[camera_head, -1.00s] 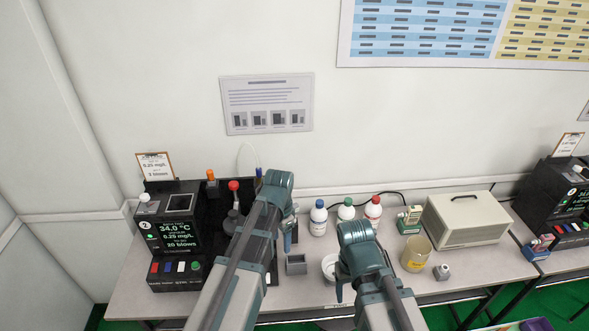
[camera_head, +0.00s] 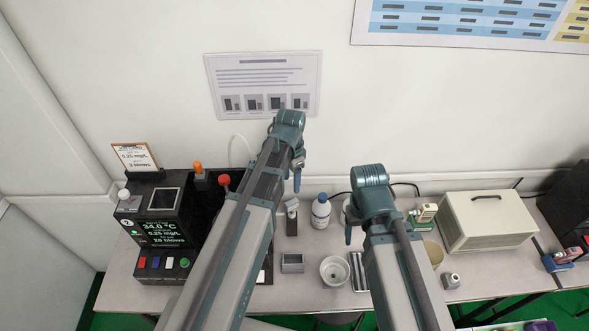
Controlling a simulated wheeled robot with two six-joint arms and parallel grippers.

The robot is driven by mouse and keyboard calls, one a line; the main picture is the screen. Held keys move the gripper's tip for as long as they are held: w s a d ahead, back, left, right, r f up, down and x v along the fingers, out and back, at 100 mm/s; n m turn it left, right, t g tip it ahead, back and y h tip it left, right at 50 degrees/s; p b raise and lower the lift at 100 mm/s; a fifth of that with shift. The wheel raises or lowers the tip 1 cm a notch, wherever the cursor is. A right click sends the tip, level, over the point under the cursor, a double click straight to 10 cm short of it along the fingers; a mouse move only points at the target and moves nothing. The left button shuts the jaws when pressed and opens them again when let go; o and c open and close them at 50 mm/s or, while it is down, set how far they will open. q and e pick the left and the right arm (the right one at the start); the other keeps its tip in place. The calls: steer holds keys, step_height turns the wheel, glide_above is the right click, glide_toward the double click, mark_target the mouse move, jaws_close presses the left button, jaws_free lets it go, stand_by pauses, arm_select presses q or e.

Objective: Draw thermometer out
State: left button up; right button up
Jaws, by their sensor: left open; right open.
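The tester (camera_head: 160,232) stands at the left of the bench, its screen reading 34.0 °C. An orange-topped upright piece (camera_head: 198,168) and a red ball-topped piece (camera_head: 224,180) rise behind and beside it. Either could be the thermometer's top; I cannot tell which, and no full thermometer shows. My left gripper (camera_head: 297,181) is only partly seen beyond its wrist, right of the tester, apart from those pieces; it is open. My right gripper (camera_head: 348,234) is mostly hidden by its wrist over the middle of the bench; it is open. Neither visibly holds anything.
A blue-capped bottle (camera_head: 321,212) stands between my arms. A small grey box (camera_head: 292,263) and a white bowl (camera_head: 334,270) sit in front. A beige case (camera_head: 490,220), a beaker (camera_head: 433,253) and a small capped bottle (camera_head: 451,281) stand to the right.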

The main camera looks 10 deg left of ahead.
mark_target(292, 202)
arm_select(q)
step_height(292, 202, down, 14)
steer(key=b, duration=1.4)
steer(key=shift+r, duration=0.1)
jaws_close()
stand_by(1.4)
